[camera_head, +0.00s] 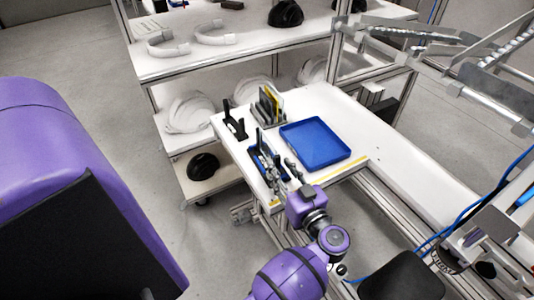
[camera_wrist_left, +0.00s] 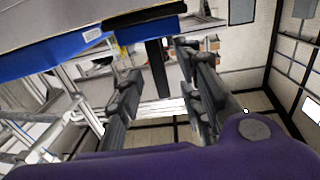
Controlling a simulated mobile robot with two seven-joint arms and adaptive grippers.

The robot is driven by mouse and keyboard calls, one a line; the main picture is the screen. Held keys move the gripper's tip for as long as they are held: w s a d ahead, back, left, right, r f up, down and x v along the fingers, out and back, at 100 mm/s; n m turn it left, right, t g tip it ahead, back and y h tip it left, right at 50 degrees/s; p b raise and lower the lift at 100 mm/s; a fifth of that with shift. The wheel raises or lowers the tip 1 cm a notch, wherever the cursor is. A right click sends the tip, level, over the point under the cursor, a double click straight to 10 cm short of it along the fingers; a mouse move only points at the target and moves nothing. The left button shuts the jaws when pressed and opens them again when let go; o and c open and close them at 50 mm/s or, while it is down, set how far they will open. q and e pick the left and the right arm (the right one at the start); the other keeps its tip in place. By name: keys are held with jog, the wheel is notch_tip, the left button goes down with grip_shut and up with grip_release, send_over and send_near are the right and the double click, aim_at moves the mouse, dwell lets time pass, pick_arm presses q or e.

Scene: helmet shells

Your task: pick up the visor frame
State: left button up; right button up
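The white curved bands (camera_head: 215,38) and (camera_head: 168,46) on the upper shelf look most like visor frames, but I cannot tell for sure which thing is the visor frame. My left gripper (camera_head: 293,170) is over the table's near left edge, beside a small blue holder (camera_head: 254,163) with grey parts. In the left wrist view its two dark fingers (camera_wrist_left: 160,75) stand apart with nothing between them. A blue-edged thing (camera_wrist_left: 70,55) with a grey top is close by at the upper left there. My right gripper is not in view.
A blue tray (camera_head: 342,158) lies empty on the white table (camera_head: 395,190). A rack of upright plates (camera_head: 268,106) and a black stand (camera_head: 233,124) stand behind. White helmet shells (camera_head: 187,112) and a black one (camera_head: 203,166) sit on lower shelves. The table's right part is clear.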

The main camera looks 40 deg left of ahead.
aim_at(278, 165)
pick_arm(q)
jog(key=x, duration=0.3)
jog(key=shift+w+a, duration=0.25)
jog(key=shift+a, duration=0.1)
grip_shut()
jog(key=shift+r, duration=0.1)
